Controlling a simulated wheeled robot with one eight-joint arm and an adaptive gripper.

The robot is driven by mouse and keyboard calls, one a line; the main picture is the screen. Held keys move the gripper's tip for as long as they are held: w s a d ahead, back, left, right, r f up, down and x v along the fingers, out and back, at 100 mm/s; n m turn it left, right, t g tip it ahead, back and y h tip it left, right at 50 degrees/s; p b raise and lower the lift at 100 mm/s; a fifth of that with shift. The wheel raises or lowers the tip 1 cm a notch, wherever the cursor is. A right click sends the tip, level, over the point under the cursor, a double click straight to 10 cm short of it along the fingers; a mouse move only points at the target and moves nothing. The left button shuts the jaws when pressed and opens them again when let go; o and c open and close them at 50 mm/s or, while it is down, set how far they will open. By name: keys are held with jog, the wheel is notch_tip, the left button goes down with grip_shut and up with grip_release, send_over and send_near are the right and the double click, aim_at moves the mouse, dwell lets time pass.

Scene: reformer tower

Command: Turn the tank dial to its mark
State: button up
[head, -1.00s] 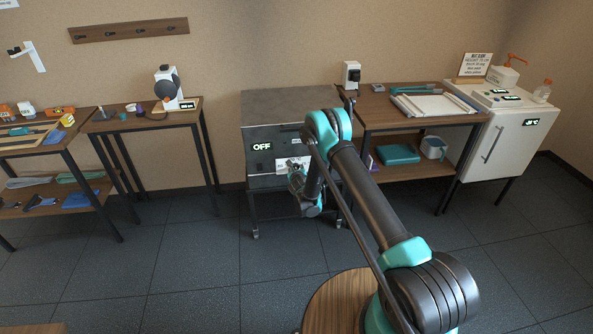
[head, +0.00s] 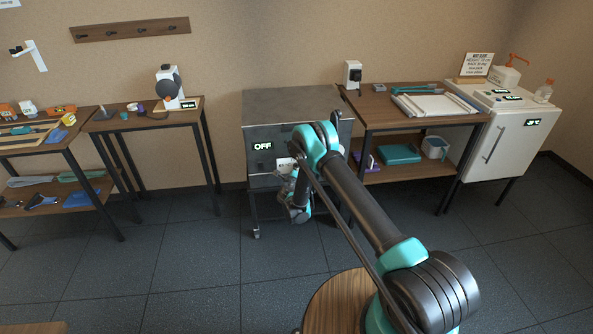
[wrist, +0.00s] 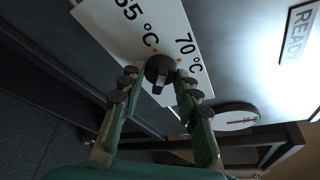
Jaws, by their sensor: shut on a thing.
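The tank (head: 292,105) is a dark grey metal cabinet on a wheeled stand, with a lit OFF sign (head: 263,146) on its front. In the wrist view the tank dial (wrist: 160,72) is a round black knob with a raised grip. It sits on a white plate (wrist: 115,22) printed with 55 °C and 70 °C and small orange-red marks. My gripper (wrist: 158,80) has its green fingers shut on the dial, one on each side. In the head view my arm covers most of the plate and the dial.
A round white gauge (wrist: 235,117) and a READY sign (wrist: 299,35) are on the tank's front near the dial. A wooden table (head: 410,122) stands close on the tank's right, another (head: 140,121) further left.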

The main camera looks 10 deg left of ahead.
dwell(0.4)
jog(key=o, duration=1.2)
jog(key=shift+c, duration=0.2)
notch_tip(320, 180, up, 10)
